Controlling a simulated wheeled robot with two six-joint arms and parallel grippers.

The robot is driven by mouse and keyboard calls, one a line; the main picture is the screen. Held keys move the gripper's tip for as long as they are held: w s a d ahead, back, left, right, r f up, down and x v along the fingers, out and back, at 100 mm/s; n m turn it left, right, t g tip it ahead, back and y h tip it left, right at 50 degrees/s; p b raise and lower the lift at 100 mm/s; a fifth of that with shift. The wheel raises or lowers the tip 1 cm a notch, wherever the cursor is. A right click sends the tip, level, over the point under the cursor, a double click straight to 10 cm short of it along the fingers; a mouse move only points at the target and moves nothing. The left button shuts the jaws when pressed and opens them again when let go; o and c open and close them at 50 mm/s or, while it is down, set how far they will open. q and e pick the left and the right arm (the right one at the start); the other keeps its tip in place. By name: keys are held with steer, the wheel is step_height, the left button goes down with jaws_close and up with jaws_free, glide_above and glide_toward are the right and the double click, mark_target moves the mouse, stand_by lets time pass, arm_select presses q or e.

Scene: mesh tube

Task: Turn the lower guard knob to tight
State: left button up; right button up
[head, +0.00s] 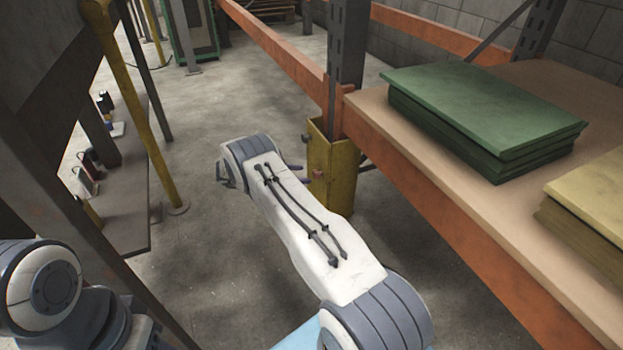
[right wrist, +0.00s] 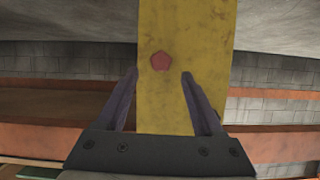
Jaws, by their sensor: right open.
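The lower guard knob (head: 317,174) is small and red, on the side of the yellow post guard (head: 341,185) that faces my right arm. In the right wrist view the knob (right wrist: 160,61) is a five-sided red shape on the worn yellow guard (right wrist: 188,30). My right gripper (head: 301,174) is open, its dark fingers pointing at the knob. In the right wrist view the knob lies just beyond the gap between the fingertips (right wrist: 159,74), roughly centred. I cannot tell whether they touch the guard. My left gripper is out of view.
A small dark knob-like part (head: 306,138) sits higher on the guard. An orange rack beam (head: 440,215) and shelf with green boards (head: 480,105) and yellow boards (head: 600,200) stand right. A yellow pole (head: 140,110) stands left. Concrete floor (head: 215,90) is clear behind my right arm.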

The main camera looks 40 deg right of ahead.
mark_target(314, 174)
steer(key=b+x, duration=0.1)
steer(key=x, duration=0.3)
steer(key=shift+f+b, duration=0.15)
steer(key=shift+b, duration=0.15)
steer(key=shift+d, duration=0.4)
jaws_close()
